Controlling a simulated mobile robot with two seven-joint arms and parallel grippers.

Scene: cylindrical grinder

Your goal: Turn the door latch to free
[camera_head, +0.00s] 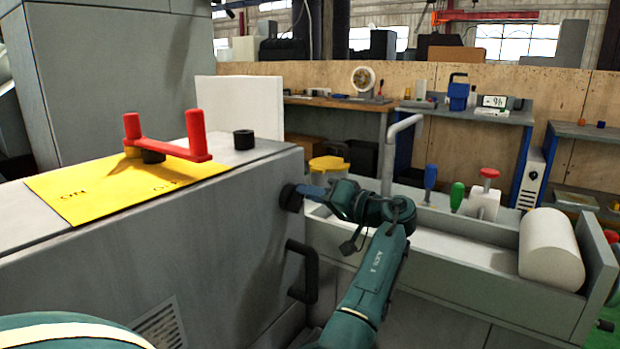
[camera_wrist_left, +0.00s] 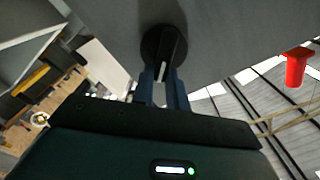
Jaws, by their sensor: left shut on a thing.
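The door latch (camera_head: 291,198) is a round black knob on the upper right of the grey cabinet front, above a black bar handle. My left gripper (camera_head: 308,192) reaches it from the right, and its blue fingers are shut on the knob. In the left wrist view the black latch (camera_wrist_left: 164,42) shows as a round disc with a raised grip bar and a pale mark near its end. The left fingertips (camera_wrist_left: 164,73) are on either side of that bar. The head view hides most of the grip behind the fingers. My right gripper is not in view.
A black bar handle (camera_head: 302,272) is below the latch. A red two-post lever (camera_head: 167,142) stands on a yellow plate (camera_head: 85,195) on the cabinet top, near a black knob (camera_head: 243,139).

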